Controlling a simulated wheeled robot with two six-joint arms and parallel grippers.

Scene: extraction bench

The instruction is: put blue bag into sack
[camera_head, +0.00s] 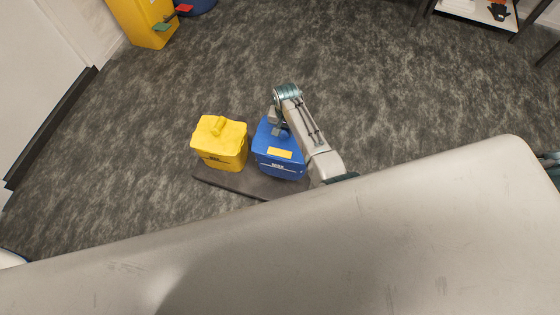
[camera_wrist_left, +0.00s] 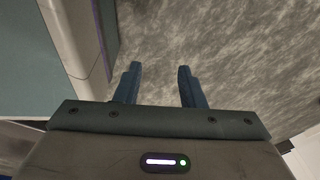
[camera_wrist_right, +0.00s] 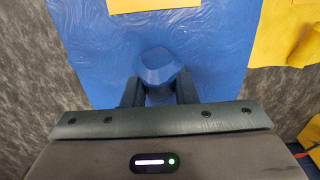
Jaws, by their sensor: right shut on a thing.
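The blue bag (camera_head: 279,158) is box-shaped with a yellow label and stands on a dark mat on the floor, beside a yellow bag. My right gripper (camera_head: 277,128) is over its top. In the right wrist view, my right gripper (camera_wrist_right: 159,92) is shut on the blue knob-like handle (camera_wrist_right: 157,66) of the blue bag (camera_wrist_right: 85,50). My left gripper (camera_wrist_left: 158,85) is open and empty over bare floor in the left wrist view; it is not seen in the head view. I cannot make out a sack for certain.
The yellow bag (camera_head: 220,145) stands close to the left of the blue one, on the dark mat (camera_head: 233,182). A yellow bin (camera_head: 143,22) stands at the upper left. A shelf (camera_head: 478,12) is at the upper right. The carpet between is clear.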

